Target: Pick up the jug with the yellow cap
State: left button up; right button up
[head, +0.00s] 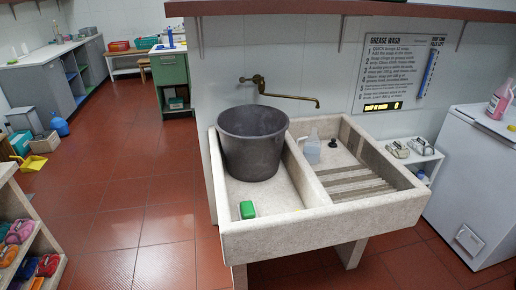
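A pale translucent jug (312,149) stands upright in the stone washboard sink (340,228), near the back, just right of the divider between its two basins. No yellow cap can be made out on it at this size. A blue jug-like container (60,126) stands on the floor at the far left; its cap colour is too small to tell. Neither of my grippers is in view.
A dark grey bucket (252,142) and a green block (247,210) are in the left basin. A brass tap (285,94) reaches out above the sink. A white chest freezer (475,175) with a pink bottle (499,100) stands right. The red floor (140,205) left is open.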

aim_at(312, 144)
jog(key=i+l+u, duration=0.15)
jog(key=l+u, duration=0.25)
jog(key=i+l+u, duration=0.1)
jog(key=l+u, duration=0.75)
jog(key=i+l, duration=0.05)
